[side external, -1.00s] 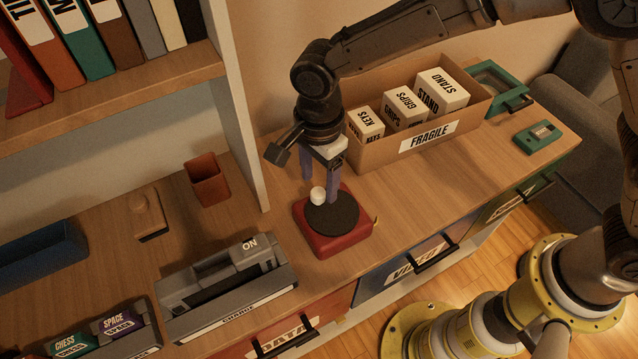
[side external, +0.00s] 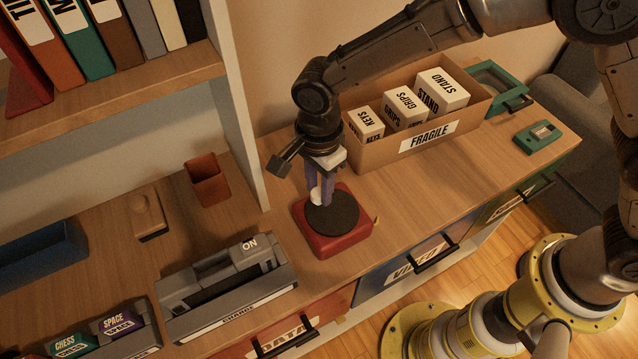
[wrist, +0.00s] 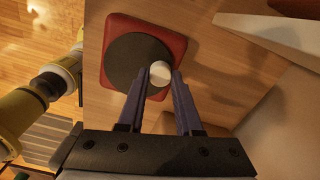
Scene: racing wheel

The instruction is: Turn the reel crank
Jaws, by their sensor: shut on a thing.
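The reel is a red square base (side external: 357,238) with a dark round disc (side external: 340,214) on top, on the wooden desk. Its crank knob is a short white cylinder (side external: 316,196) near the disc's edge. My gripper (side external: 321,197) points down over the disc, its fingers shut on the white knob. In the wrist view the knob (wrist: 160,72) sits between the two fingertips, with the disc (wrist: 132,62) and red base (wrist: 172,42) beyond it. The fingers partly hide the knob in the side view.
A cardboard box (side external: 378,152) marked FRAGILE, holding white boxes, stands behind to the right. A grey device (side external: 225,285) lies front left. An orange cup (side external: 207,180) and a wooden block (side external: 147,215) stand left, near the shelf upright (side external: 236,110). Bare desk lies right of the reel.

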